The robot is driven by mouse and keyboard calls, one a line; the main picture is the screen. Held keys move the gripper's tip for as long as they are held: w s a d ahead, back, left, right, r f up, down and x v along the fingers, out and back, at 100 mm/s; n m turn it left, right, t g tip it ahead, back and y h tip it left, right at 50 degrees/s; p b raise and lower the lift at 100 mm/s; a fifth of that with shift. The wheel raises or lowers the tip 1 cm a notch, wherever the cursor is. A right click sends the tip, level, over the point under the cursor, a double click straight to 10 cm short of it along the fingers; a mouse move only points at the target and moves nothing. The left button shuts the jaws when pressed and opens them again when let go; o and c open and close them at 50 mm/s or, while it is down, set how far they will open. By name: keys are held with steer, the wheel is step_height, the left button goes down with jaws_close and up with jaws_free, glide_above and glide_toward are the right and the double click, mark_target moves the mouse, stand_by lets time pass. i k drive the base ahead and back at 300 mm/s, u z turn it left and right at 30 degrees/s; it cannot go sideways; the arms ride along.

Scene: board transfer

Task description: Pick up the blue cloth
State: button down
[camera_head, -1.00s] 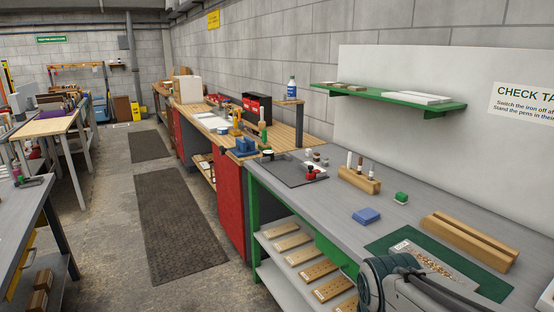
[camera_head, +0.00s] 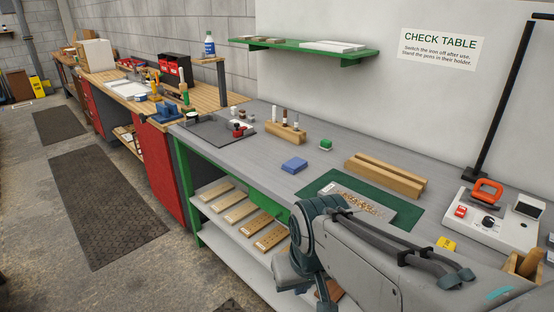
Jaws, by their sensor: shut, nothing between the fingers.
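The blue cloth (camera_head: 294,165) is a small folded block lying flat on the grey check table (camera_head: 250,150). It lies in front of a wooden pen holder (camera_head: 284,133) and to the left of a green mat (camera_head: 398,212). My arm reaches in from the lower right, in front of the table, with its dark joint below and to the right of the cloth. I cannot make out my gripper's fingers. Nothing touches the cloth.
A small green-topped item (camera_head: 326,144) is near the cloth. A soldering station (camera_head: 490,222) stands at right. A green shelf (camera_head: 310,50) hangs above. Floor mats (camera_head: 105,205) lie at left.

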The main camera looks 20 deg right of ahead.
mark_target(293, 165)
steer(key=u, duration=0.95)
steer(key=k, duration=1.25)
steer(key=u, duration=0.85)
steer(key=i, duration=0.75)
steer(key=z, duration=0.45)
steer(key=i, duration=1.6)
steer(key=z, duration=1.1)
steer(key=i, duration=1.1)
steer(key=z, duration=1.65)
steer(key=i, duration=0.6)
steer(key=z, duration=0.6)
